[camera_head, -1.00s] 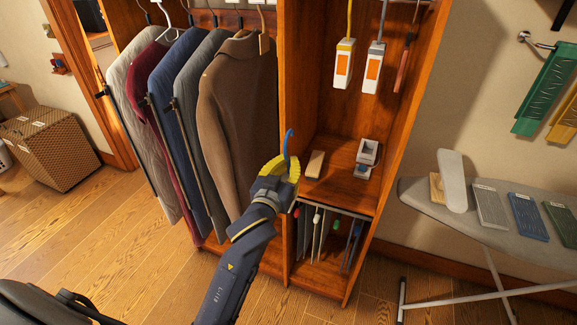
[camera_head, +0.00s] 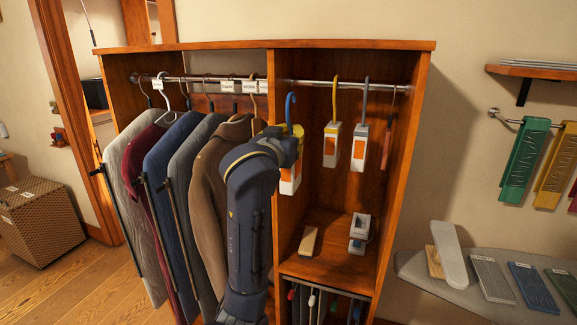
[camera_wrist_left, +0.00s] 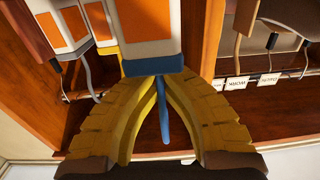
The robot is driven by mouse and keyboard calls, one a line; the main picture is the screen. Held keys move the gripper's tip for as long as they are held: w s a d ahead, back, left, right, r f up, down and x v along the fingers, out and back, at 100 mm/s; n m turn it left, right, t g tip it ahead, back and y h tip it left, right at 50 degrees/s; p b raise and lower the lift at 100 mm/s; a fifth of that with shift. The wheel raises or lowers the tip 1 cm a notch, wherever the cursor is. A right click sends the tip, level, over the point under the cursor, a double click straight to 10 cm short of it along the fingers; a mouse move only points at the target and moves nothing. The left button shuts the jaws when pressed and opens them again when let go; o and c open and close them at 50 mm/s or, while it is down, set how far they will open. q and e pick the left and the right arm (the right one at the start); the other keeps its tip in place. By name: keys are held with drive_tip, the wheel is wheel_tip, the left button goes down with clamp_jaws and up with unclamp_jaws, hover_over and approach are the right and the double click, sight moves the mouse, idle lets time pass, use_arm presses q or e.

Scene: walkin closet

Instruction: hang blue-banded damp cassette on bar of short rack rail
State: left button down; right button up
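The blue-banded damp cassette (camera_head: 290,184) is white with an orange panel and a blue hook. My left gripper (camera_head: 291,131) is raised at the left side of the right compartment, shut on it near the top. In the left wrist view the yellow fingers (camera_wrist_left: 155,82) close around its blue band (camera_wrist_left: 152,67). The cassette hangs upright below the fingers. Its hook top appears just under the short rack rail's bar (camera_head: 312,83) in the head view; I cannot tell the depth between them. My right gripper is not in view.
A yellow-hooked cassette (camera_head: 332,144) and a grey-hooked one (camera_head: 360,147) hang on the bar to the right. The wooden divider (camera_head: 272,92) is close at left, with garments (camera_head: 215,175) beyond. A shelf (camera_head: 325,268) below holds small items. Bar beside the yellow hook is bare.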

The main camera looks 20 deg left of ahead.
use_arm(q)
drive_tip(key=r, duration=0.6)
drive_tip(key=shift+s+d+r, duration=0.15)
drive_tip(key=shift+s+r, duration=0.05)
drive_tip(key=shift+r, duration=0.1)
drive_tip(key=w+f, duration=0.3)
drive_tip(key=w, duration=1)
drive_tip(key=shift+w, duration=0.4)
idle(0.3)
drive_tip(key=shift+d, duration=0.1)
drive_tip(key=c, duration=1.5)
unclamp_jaws()
